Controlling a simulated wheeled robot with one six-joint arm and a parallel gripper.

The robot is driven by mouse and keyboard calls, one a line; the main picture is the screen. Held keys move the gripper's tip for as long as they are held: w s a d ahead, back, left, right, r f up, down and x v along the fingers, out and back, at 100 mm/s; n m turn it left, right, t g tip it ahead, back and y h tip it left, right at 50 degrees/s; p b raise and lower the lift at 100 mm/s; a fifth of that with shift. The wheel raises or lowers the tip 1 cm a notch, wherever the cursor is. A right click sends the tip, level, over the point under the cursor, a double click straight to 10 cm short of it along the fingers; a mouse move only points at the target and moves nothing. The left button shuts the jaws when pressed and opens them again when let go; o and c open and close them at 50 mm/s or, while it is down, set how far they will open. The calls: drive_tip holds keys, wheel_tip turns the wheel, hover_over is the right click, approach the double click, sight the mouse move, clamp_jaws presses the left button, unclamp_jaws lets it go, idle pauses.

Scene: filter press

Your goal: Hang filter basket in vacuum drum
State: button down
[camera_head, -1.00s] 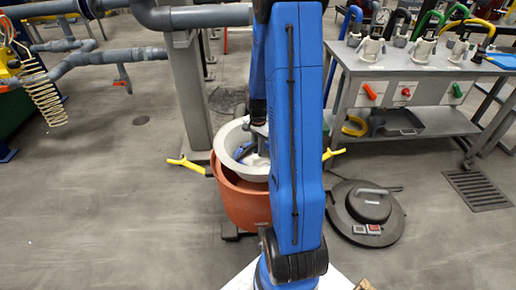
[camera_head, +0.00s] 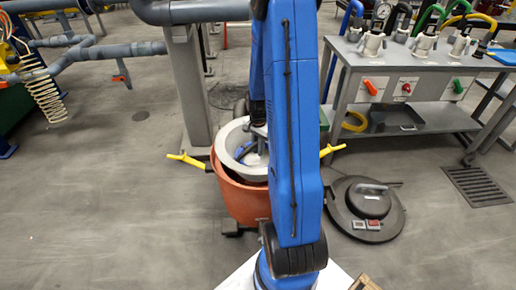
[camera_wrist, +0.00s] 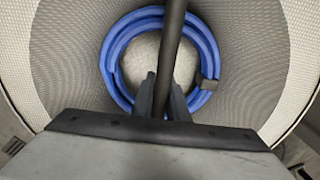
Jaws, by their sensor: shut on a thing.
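The filter basket (camera_head: 226,150) is a pale grey bowl with a wide rim, in the mouth of the orange drum (camera_head: 243,203). Its rim still shows above the drum's edge at the back; I cannot tell whether it rests on the drum. The basket's mesh wall (camera_wrist: 65,60) fills the wrist view. My gripper (camera_wrist: 163,98) is shut on the basket's dark handle bar, above the middle of the basket. A blue hose coil (camera_wrist: 112,62) lies inside at the bottom. My blue arm hides the drum's right side in the head view.
Yellow handles (camera_head: 187,160) stick out on both sides of the drum. A dark round lid (camera_head: 364,207) lies on the floor to the right. A grey metal bench (camera_head: 420,68) with hoses stands behind it. A grey post (camera_head: 188,90) stands just behind the drum.

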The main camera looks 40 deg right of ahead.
sight(258, 163)
drive_tip(key=shift+f, duration=0.25)
drive_tip(key=shift+f, duration=0.35)
drive_tip(key=shift+f, duration=0.35)
drive_tip(key=shift+f, duration=0.7)
drive_tip(key=shift+f, duration=0.35)
drive_tip(key=shift+f, duration=0.35)
drive_tip(key=shift+f, duration=0.3)
drive_tip(key=shift+f, duration=0.7)
drive_tip(key=shift+f, duration=0.35)
